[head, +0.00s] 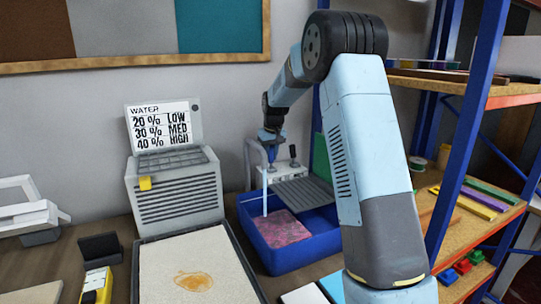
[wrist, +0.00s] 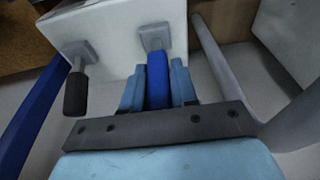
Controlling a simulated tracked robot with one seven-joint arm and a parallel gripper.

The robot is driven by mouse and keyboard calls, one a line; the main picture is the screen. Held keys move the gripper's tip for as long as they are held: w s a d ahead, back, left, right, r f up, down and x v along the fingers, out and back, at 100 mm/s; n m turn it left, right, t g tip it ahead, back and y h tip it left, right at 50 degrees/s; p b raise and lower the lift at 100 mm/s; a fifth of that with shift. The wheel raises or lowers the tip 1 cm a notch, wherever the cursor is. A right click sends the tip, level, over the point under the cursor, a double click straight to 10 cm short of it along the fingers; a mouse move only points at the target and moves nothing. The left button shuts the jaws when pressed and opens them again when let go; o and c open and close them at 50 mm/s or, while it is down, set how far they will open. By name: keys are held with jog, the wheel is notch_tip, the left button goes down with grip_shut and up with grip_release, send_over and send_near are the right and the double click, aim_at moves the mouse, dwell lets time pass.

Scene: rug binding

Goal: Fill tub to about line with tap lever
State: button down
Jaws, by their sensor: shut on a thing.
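The blue tub (head: 318,246) stands on the bench at the centre, under the tap. A pale stream of water (head: 265,192) falls from the grey spout (head: 250,152) into it. A mottled pink surface (head: 284,230) shows inside the tub; I cannot make out a fill line or the exact level. My gripper (head: 271,141) is at the tap block, above the tub. In the wrist view my gripper (wrist: 157,88) is shut on the blue tap lever (wrist: 157,72), one finger on each side. A second lever with a black handle (wrist: 75,94) is to its left, apart from my fingers.
A grey ribbed board (head: 305,194) lies over the tub's back right. A sign (head: 160,126) reads water 20% low, 30% med, 40% high, above a grey machine (head: 178,195). A sand-coloured tray (head: 190,265) is in front. Blue-framed shelving (head: 462,130) stands right.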

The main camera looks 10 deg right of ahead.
jog(key=c, duration=1)
grip_release()
jog(key=shift+o, duration=0.2)
jog(key=shift+r, duration=0.15)
jog(key=v, duration=1.3)
jog(key=shift+s+d+r, duration=0.15)
jog(key=shift+r, duration=0.05)
